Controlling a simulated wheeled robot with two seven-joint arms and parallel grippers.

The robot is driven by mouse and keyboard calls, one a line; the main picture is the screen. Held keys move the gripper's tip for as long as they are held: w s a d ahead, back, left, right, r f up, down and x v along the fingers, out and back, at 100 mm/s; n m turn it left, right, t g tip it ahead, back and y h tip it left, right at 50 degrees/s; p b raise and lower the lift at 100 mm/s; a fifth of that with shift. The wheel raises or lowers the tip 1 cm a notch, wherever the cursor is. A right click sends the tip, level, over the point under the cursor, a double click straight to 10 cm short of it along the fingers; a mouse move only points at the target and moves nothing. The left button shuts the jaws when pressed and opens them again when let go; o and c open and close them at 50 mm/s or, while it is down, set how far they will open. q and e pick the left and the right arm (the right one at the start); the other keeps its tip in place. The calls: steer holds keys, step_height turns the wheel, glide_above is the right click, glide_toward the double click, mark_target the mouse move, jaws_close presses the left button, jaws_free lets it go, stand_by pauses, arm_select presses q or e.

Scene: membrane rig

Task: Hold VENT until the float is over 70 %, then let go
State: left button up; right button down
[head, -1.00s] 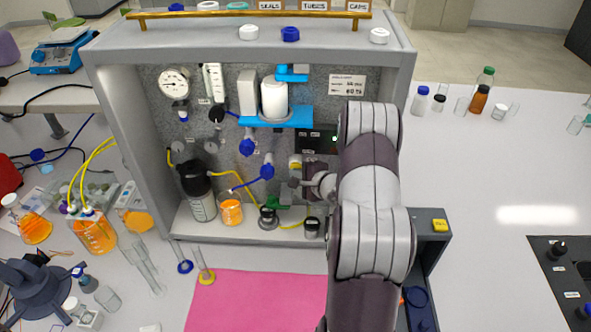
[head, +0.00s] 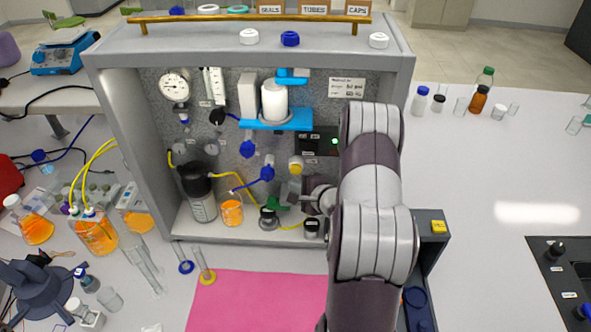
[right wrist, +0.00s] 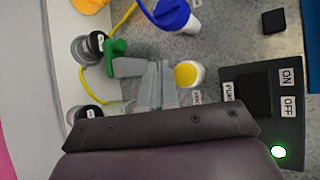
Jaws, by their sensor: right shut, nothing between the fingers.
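The round yellow-and-white VENT button (head: 296,165) is on the rig's back panel; it also shows in the right wrist view (right wrist: 188,74), with its label partly hidden beside it. My right gripper (head: 291,190) is shut and empty, just below the button in the head view. Its fingertips (right wrist: 160,70) are beside the button in the right wrist view and look apart from it. A white scale tube (head: 213,85) at the upper left of the panel may hold the float; its level is too small to read. My left gripper is not in view.
A black pump switch box (right wrist: 262,100) with a lit green lamp is beside the button. A green-handled valve (right wrist: 116,48), a blue valve (head: 267,172) and yellow tubing are close to the fingers. A dark bottle (head: 197,190) stands on the rig floor.

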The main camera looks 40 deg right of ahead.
steer(key=shift+s+a+p, duration=0.3)
steer(key=shift+s+a, duration=0.7)
steer(key=shift+s, duration=0.15)
